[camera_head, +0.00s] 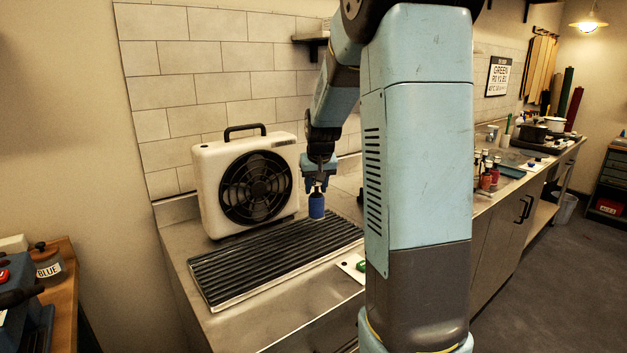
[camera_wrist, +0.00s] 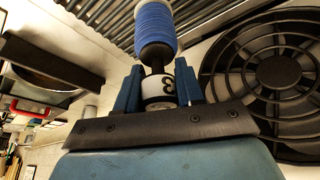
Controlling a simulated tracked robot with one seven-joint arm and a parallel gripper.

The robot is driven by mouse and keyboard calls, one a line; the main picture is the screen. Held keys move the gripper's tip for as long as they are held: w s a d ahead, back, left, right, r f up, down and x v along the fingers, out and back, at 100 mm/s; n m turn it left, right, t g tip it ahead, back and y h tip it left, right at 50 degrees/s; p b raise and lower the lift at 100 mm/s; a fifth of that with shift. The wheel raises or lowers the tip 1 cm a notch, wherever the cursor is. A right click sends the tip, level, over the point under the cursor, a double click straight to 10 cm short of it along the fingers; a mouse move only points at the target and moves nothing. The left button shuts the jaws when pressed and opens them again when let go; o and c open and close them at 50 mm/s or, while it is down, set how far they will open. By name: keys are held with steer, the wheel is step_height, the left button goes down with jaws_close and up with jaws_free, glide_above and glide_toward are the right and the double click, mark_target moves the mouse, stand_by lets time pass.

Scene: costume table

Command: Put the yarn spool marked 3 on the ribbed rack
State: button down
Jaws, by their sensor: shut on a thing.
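The yarn spool marked 3 (camera_head: 316,206) is wound with blue yarn. In the wrist view the blue spool (camera_wrist: 155,28) shows a dark neck and a white end marked 3 between my fingers. My gripper (camera_head: 317,184) is shut on that end, and the spool hangs below it. The ribbed rack (camera_head: 255,264) is a dark, ridged panel lying on the steel counter. In the head view the spool appears over the rack's back right part. Whether its bottom touches the ribs I cannot tell. The ribs also show at the top of the wrist view (camera_wrist: 105,18).
A cream box fan (camera_head: 248,182) with a black grille stands close behind the rack, left of my gripper. A white card with a green item (camera_head: 355,266) lies right of the rack. Several bottles (camera_head: 488,172) stand farther right on the counter. The rack's top looks empty.

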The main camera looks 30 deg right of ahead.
mark_target(317, 194)
steer(key=shift+f, duration=1.95)
steer(key=shift+f, duration=0.4)
steer(key=c, duration=0.6)
jaws_free()
steer(key=shift+o, duration=0.4)
steer(key=o, duration=0.3)
